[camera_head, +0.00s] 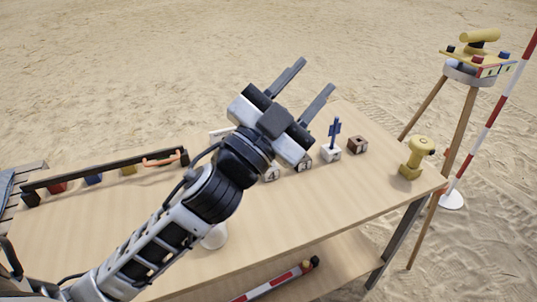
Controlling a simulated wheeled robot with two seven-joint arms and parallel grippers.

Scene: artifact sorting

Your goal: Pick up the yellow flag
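My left gripper (317,75) is raised over the back part of the table, with its two fingers apart and nothing between them. A small yellow piece (129,170) shows at the dark rack on the table's left; it may be the yellow flag, but its shape is too small to tell. A blue piece (93,180) and a red piece (58,187) are beside it at the same rack. A blue flag (335,131) stands upright in a white block (331,153) right of my gripper. My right gripper is out of view.
A brown block (357,145) and numbered blocks, partly hidden by my arm, sit along the table's back. A yellow instrument (416,158) stands at the right end. A tripod (468,75) and a red-white pole (489,120) stand beyond. The table's (330,205) front right is clear.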

